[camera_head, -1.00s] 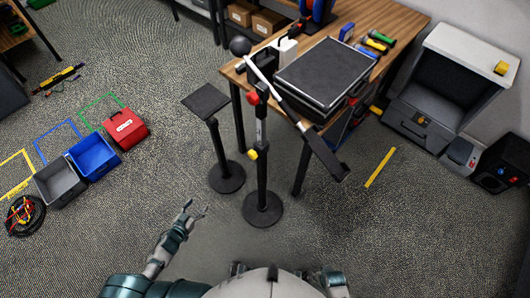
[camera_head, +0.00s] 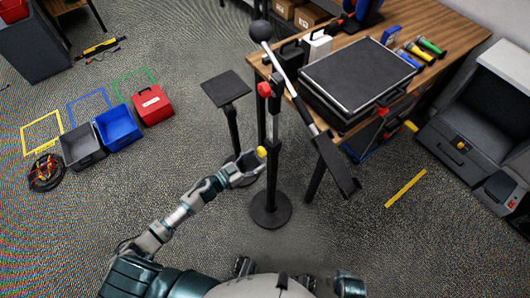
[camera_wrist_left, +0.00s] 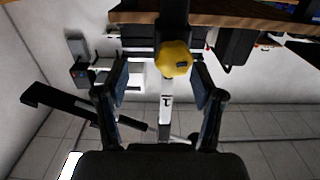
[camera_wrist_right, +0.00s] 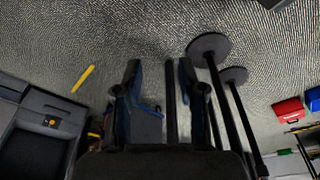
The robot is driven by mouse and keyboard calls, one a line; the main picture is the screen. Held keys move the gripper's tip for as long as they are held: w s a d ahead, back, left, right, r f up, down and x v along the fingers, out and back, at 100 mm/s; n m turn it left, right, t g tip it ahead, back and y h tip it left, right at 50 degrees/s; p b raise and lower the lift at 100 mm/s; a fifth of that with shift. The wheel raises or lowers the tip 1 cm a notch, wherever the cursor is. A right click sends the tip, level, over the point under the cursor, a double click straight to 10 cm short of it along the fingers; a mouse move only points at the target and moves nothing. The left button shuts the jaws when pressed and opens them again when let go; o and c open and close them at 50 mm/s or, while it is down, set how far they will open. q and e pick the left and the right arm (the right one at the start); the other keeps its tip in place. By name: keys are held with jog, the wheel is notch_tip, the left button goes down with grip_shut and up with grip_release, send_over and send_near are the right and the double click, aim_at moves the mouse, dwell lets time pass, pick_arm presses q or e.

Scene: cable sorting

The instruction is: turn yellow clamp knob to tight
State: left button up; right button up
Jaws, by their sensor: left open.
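The yellow clamp knob (camera_head: 262,152) sits on the upright post of a black stand (camera_head: 271,185) with a round base. My left gripper (camera_head: 250,165) is open just beside the knob, to its lower left in the head view. In the left wrist view the knob (camera_wrist_left: 174,58) shows large, ahead of and between the spread fingers (camera_wrist_left: 160,92), which are not closed on it. My right gripper (camera_wrist_right: 160,90) shows in its own wrist view with fingers apart and nothing held. It is not visible in the head view.
A tilted boom (camera_head: 300,105) with a black ball crosses the stand's top, near a red knob (camera_head: 264,89). A second stand with a square plate (camera_head: 226,88) is close by on the left. A wooden table (camera_head: 447,75) carries a black case (camera_head: 352,78). Coloured bins stand far left.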

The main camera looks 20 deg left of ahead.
aim_at(261, 156)
pick_arm(q)
jog(key=x, duration=0.3)
jog(key=shift+w+a+f, duration=0.2)
jog(key=shift+w+a, duration=0.3)
jog(key=shift+w+a+f, duration=0.2)
jog(key=shift+w+a, duration=0.3)
jog(key=shift+a, duration=0.05)
jog(key=shift+d+r, duration=0.15)
jog(key=shift+d, duration=0.1)
jog(key=shift+d+r, duration=0.15)
jog(key=shift+d, duration=1.05)
jog(key=c, duration=1)
jog(key=shift+a+f, duration=0.2)
jog(key=shift+a, duration=0.35)
jog(key=shift+c, duration=0.8)
jog(key=shift+a+f, duration=0.1)
jog(key=shift+a, duration=0.25)
jog(key=shift+s+d, duration=0.1)
jog(key=shift+d, duration=0.15)
pick_arm(e)
jog(key=shift+s+a+r, duration=0.1)
jog(key=shift+a+r, duration=0.5)
jog(key=shift+r, duration=0.25)
